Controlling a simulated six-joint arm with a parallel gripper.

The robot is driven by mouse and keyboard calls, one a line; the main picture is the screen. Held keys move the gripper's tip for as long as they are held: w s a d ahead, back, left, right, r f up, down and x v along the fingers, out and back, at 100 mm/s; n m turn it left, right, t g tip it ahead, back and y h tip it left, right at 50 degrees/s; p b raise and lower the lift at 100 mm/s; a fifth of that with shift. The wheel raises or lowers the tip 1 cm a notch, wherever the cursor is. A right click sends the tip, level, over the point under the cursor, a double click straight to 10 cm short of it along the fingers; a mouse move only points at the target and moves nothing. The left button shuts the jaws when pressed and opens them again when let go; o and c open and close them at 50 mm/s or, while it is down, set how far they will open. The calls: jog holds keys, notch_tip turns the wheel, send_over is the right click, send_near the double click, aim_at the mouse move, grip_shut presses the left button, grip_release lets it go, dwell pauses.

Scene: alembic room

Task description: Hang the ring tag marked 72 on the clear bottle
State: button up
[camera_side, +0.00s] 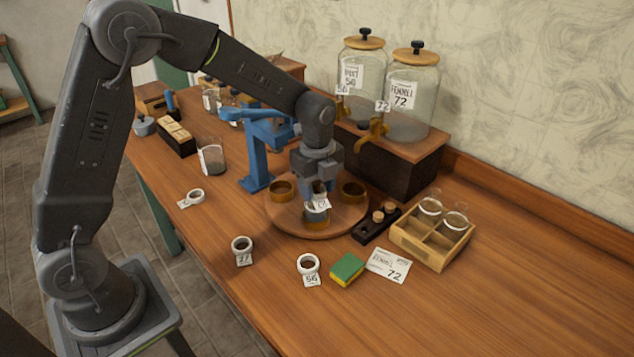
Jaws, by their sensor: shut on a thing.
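My gripper (318,186) points down over the front of a round wooden turntable (278,222). It is shut on a ring tag (322,204) with a small white label; the number is too small to read surely. The held tag is just above the front brass cup (316,220). The jaws hide most of what is there, and I cannot tell whether a clear bottle stands in that cup. Other white ring tags lie on the table: one seems marked 27 (242,246), one 56 (308,266), and one (195,196) is unreadable.
A wooden crate (420,248) with clear flasks stands right. A corked dark rack (366,232), sponge (347,269) and card marked 72 (388,266) are near. A blue stand (255,165) and a glass beaker (211,160) are left. Dispenser jars (411,95) stand behind. The right front is clear.

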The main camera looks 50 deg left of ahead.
dwell(0.4)
jog(key=o, duration=1.3)
jog(key=shift+r, duration=4.5)
jog(key=s+r+n+t, duration=0.2)
jog(key=s+n, duration=0.4)
jog(key=s, duration=0.1)
jog(key=s+r+n+t, duration=0.1)
jog(key=s+r+n, duration=0.1)
jog(key=s+n, duration=0.5)
jog(key=s+r+n+t, duration=0.2)
jog(key=s+n, duration=0.5)
jog(key=s, duration=0.2)
jog(key=shift+s+r+t, duration=0.1)
jog(key=shift+s+t, duration=0.1)
jog(key=shift+t, duration=0.1)
